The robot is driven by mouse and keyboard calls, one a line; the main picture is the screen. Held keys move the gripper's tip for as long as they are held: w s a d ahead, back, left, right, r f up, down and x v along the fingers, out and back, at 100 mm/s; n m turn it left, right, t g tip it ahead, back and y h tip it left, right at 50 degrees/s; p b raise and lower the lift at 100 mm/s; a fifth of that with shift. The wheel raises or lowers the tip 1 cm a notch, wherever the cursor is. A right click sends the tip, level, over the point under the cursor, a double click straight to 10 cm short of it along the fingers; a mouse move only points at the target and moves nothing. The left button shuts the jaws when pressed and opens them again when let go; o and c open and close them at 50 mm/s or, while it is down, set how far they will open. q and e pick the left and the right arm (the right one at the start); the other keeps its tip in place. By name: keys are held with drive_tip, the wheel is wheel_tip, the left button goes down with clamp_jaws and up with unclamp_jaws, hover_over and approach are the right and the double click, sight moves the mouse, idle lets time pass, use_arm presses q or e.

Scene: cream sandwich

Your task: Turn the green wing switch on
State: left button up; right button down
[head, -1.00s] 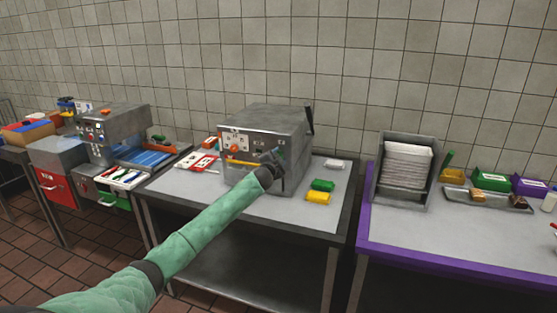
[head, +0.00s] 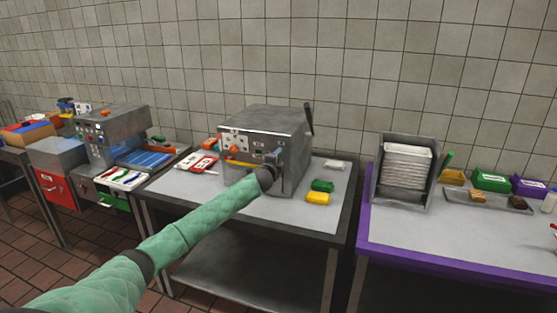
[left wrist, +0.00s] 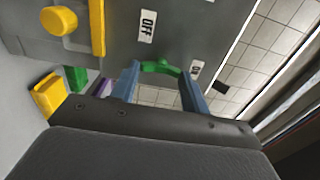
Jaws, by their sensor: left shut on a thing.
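A grey metal machine (head: 262,119) stands on the middle table. The green wing switch (left wrist: 160,67) is on its front panel, between the fingertips in the left wrist view. One end of its wing lies beside a small white label (left wrist: 196,70) that seems to read ON. The OFF label (left wrist: 147,26) is farther up in that view. My left gripper (head: 277,158) is at the right part of the panel, its blue fingers shut on the wing switch. In the head view the gripper hides the switch. My right gripper is not in view.
A yellow block (head: 318,198) and a green block (head: 323,185) lie right of the machine. A purple-edged table (head: 400,236) with a tray rack stands right. The middle table's front right is clear.

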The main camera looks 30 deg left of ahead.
use_arm(q)
drive_tip(key=shift+f, duration=0.15)
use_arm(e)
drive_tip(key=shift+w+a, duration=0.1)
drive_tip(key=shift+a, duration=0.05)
use_arm(q)
drive_tip(key=o, duration=1)
drive_tip(key=shift+b+v, duration=1.5)
drive_tip(key=shift+v, duration=2.4)
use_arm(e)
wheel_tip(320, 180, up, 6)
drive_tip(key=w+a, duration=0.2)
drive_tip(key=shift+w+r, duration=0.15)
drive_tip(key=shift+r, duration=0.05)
